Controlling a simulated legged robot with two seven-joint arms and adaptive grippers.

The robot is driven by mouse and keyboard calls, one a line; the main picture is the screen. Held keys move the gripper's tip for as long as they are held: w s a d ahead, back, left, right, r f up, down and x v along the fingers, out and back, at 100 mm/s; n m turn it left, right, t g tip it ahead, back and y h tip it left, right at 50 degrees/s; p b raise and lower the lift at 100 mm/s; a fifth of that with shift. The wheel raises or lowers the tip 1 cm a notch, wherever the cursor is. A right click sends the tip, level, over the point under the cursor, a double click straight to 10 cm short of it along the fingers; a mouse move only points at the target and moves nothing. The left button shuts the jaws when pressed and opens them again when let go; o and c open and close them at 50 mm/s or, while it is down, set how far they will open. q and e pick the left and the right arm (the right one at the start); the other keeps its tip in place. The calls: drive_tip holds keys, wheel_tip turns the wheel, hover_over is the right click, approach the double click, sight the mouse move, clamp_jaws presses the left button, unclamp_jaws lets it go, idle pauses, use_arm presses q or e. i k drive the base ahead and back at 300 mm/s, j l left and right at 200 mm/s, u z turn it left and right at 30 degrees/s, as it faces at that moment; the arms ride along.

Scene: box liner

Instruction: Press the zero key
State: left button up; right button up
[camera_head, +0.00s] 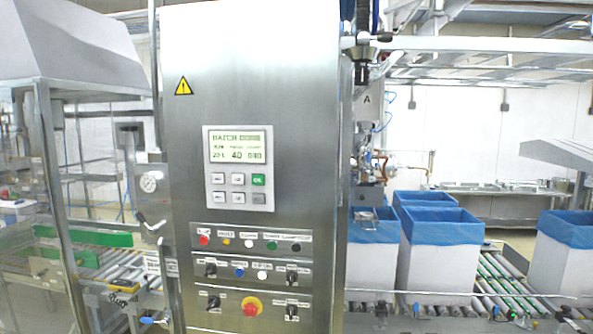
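A control panel (239,147) with a small lit display (240,148) is set in the front of the steel cabinet (300,90). Below the display are two rows of keys. The top row has two white keys and a green key (258,180) at the right. The bottom row has two pale keys and a grey key (259,198) at the right. The key labels are too small to read, so I cannot tell which one is the zero key. Neither of my grippers is in view.
Boxes with blue liners (437,250) stand on a roller conveyor (495,285) at the right.

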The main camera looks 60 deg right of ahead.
sight(217, 195)
drive_tip(key=z, duration=1.8)
